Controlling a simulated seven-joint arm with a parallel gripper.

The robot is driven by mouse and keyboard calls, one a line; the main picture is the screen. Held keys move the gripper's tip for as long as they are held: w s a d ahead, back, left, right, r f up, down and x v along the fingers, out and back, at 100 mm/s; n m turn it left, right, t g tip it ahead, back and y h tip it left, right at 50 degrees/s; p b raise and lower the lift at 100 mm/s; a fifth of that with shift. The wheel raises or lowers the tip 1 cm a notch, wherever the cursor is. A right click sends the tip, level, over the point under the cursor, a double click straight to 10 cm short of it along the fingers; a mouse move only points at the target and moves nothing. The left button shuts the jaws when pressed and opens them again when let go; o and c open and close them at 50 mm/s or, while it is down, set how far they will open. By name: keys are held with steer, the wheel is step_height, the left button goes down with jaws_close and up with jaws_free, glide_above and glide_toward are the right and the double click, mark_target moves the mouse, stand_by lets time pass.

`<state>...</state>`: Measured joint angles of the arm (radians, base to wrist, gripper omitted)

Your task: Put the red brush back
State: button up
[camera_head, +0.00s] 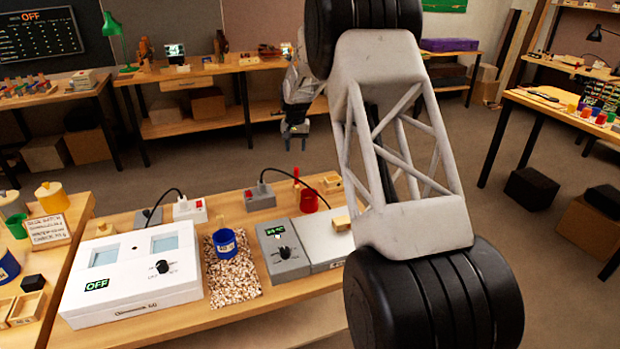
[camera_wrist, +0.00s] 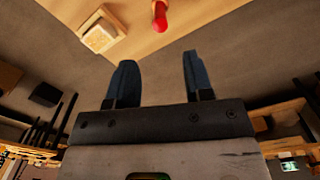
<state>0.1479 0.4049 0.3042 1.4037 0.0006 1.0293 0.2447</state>
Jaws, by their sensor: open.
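A slim reddish stick (camera_head: 296,177), which looks like the red brush, is at the back edge of the front bench, just behind a red cup (camera_head: 308,201). In the wrist view a red rounded end (camera_wrist: 160,16) shows at the top edge, probably the same brush; the rest is cut off. My gripper (camera_head: 295,136) hangs beyond the bench's back edge, fingers down, above and behind the stick. In the wrist view its two dark fingers (camera_wrist: 155,75) are apart with nothing between them.
A small wooden tray (camera_head: 332,182) lies right of the stick and also shows in the wrist view (camera_wrist: 101,35). A blue cup (camera_head: 225,243) stands on a speckled mat (camera_head: 232,281). A white box (camera_head: 132,275) and grey device (camera_head: 283,249) flank it. My arm hides the bench's right end.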

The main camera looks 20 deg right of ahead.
steer(key=shift+r, duration=0.1)
steer(key=s+a+r+n, duration=0.1)
steer(key=s+a+r, duration=0.2)
steer(key=s+r, duration=0.5)
steer(key=s+a+r+t, duration=0.1)
steer(key=s+a+r, duration=0.2)
steer(key=s, duration=0.9)
steer(key=s+a+r+n, duration=0.1)
steer(key=s+a+r, duration=0.2)
steer(key=s+r, duration=0.45)
steer(key=s+a+f, duration=0.1)
steer(key=s, duration=1.1)
steer(key=s+a+f+n+t, duration=0.1)
steer(key=s+a+f, duration=0.1)
steer(key=s, duration=1)
steer(key=s+a+f+n, duration=0.1)
steer(key=s+f, duration=0.1)
steer(key=s, duration=1.1)
steer(key=shift+a+t, duration=0.3)
steer(key=shift+o, duration=0.9)
steer(key=shift+w, duration=0.15)
